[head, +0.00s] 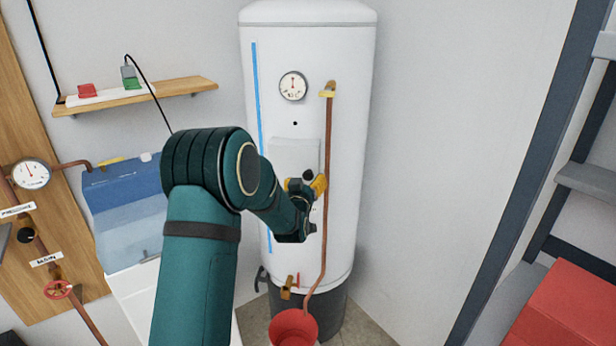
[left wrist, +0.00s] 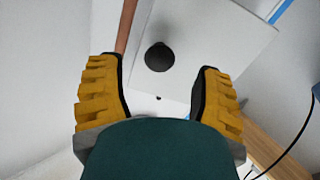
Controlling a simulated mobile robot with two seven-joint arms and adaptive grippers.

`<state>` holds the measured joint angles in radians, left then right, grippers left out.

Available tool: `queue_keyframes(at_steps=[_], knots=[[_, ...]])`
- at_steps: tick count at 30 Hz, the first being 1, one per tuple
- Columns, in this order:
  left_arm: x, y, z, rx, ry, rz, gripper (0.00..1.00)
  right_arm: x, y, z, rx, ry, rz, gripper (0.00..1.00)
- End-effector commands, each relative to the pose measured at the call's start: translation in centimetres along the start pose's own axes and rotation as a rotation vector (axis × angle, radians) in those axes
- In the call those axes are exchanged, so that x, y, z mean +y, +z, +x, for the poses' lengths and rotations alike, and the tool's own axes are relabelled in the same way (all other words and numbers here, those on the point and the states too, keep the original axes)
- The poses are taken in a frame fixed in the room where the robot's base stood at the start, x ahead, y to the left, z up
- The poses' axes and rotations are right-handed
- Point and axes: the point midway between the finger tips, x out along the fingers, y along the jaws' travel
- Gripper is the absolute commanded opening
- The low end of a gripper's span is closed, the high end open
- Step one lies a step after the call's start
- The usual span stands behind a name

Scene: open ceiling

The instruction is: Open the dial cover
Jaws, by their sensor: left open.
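The dial cover (head: 294,153) is a white rectangular panel on the front of the white tank. Its lower part is hidden behind my left arm and gripper in the head view. In the left wrist view the panel (left wrist: 215,35) shows tilted, with a round black knob (left wrist: 159,57) near one corner. The knob also shows in the head view (head: 307,175). My left gripper (head: 306,185) is open, with its yellow fingers on either side of the knob in the picture. A clear gap shows between each finger and the knob. My right gripper is not in view.
A copper pipe (head: 327,200) runs down the tank (head: 350,150) just right of the cover. A round gauge (head: 293,86) sits above. A red bucket (head: 293,327) stands below. A blue box (head: 122,205) and a shelf (head: 180,88) are on the left.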

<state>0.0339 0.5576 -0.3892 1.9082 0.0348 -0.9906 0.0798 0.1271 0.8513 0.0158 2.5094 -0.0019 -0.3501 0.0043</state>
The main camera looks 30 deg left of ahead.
Motion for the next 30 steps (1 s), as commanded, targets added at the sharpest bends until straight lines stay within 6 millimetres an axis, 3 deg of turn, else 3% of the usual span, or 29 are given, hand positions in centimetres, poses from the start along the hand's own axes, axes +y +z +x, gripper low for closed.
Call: queue_keyframes(at_steps=[3,9,21,27,30], knots=[[0.0,0.1,1.9,0.000,0.000,0.002,0.66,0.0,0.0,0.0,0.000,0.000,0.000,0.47],[0.0,0.0,3.7,0.000,0.000,0.000,0.66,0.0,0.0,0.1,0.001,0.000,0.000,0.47],[0.0,0.1,4.1,-0.002,0.000,0.000,0.64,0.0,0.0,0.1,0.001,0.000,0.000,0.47],[0.0,0.0,4.1,-0.001,0.000,0.000,0.00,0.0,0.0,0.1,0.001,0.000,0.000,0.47],[0.0,0.1,4.1,-0.001,0.000,0.000,0.00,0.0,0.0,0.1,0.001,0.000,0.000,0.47]])
